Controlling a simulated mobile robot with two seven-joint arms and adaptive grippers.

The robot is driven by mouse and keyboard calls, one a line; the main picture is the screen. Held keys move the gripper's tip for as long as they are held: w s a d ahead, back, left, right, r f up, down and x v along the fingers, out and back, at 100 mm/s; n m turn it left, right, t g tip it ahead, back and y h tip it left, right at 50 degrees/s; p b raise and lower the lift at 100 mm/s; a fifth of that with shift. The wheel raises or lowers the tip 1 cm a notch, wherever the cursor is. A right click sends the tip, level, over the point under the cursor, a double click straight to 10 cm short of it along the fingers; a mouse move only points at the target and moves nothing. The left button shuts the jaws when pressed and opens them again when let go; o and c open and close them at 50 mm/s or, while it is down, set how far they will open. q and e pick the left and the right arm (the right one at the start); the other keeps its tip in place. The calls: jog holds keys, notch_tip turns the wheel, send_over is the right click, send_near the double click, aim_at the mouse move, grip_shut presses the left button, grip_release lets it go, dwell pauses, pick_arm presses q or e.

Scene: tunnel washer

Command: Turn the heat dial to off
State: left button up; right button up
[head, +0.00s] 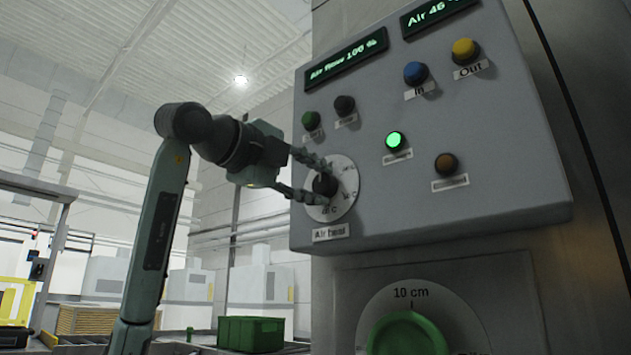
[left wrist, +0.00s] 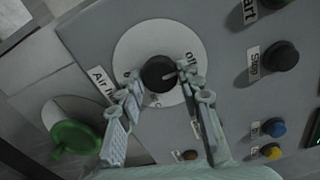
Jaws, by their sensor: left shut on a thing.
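The heat dial is a black knob (head: 325,184) on a round white scale plate, above a label that reads "Air heat" (head: 331,232). It also shows in the left wrist view (left wrist: 158,73), with a pale pointer line towards the right of that picture. "Off" (left wrist: 191,58) is printed near the right edge of the plate there. My left gripper (head: 314,180) comes in from the left and is shut on the knob, one finger on either side. The fingers partly cover the scale, so the exact setting is unclear. My right gripper is not in view.
The grey control panel (head: 450,208) carries several buttons, including a lit green one (head: 396,141), and two displays, one reading "Air flow 100 %" (head: 346,61). Below is a large green dial (head: 408,335) marked "10 cm". A green crate (head: 251,334) stands at lower left, beyond my arm.

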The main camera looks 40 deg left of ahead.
pick_arm(q)
jog(key=o, duration=1.2)
jog(key=shift+c, duration=0.2)
jog(key=s+a, duration=0.1)
jog(key=s, duration=1.1)
